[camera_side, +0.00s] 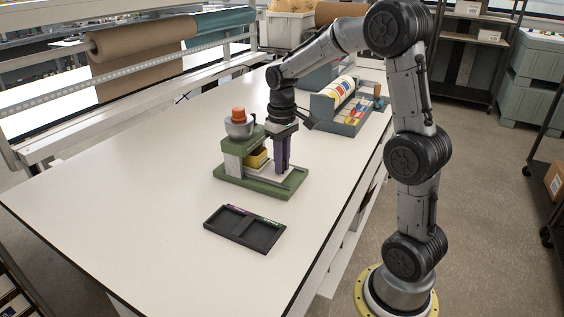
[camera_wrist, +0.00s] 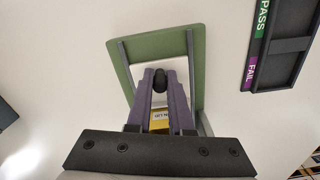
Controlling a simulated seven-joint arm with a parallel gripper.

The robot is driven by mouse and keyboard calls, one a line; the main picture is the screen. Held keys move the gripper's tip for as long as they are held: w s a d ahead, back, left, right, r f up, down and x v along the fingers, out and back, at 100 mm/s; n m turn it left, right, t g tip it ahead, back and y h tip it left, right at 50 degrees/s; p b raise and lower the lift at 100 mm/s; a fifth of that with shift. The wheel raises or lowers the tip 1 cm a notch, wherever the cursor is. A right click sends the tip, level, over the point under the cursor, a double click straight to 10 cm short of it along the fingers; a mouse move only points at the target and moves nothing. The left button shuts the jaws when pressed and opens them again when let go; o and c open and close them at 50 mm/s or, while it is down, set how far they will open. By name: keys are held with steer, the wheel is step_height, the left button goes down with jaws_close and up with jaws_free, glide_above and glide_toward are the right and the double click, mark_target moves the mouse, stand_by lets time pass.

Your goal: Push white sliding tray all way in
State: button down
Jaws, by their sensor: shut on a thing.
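The green fixture (camera_side: 262,187) stands on the table, with a grey-white upright block at its left. The white sliding tray (camera_wrist: 181,71) lies between two grey rails on the green base. In the side view it is mostly hidden behind my fingers. My gripper (camera_side: 283,170) points down over the tray with its purple fingers. In the wrist view (camera_wrist: 160,82) the fingers are shut around a dark, rounded knob (camera_wrist: 160,76), which seems to be the tray's handle. A yellow block (camera_side: 256,157) sits under the fixture's top, left of my fingers, and part of it shows in the wrist view.
A grey bowl-shaped part (camera_side: 240,129) with an orange top (camera_side: 239,114) sits on the fixture. A black two-compartment tray (camera_side: 244,229) with PASS and FAIL labels lies in front. A grey bin of coloured items (camera_side: 340,108) stands behind. The table's left side is clear.

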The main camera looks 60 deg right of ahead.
steer(key=shift+r, duration=0.1)
stand_by(0.8)
steer(key=shift+w, duration=1.1)
steer(key=c, duration=0.8)
jaws_free()
step_height(320, 180, up, 14)
steer(key=shift+f, duration=0.1)
steer(key=shift+a, duration=0.1)
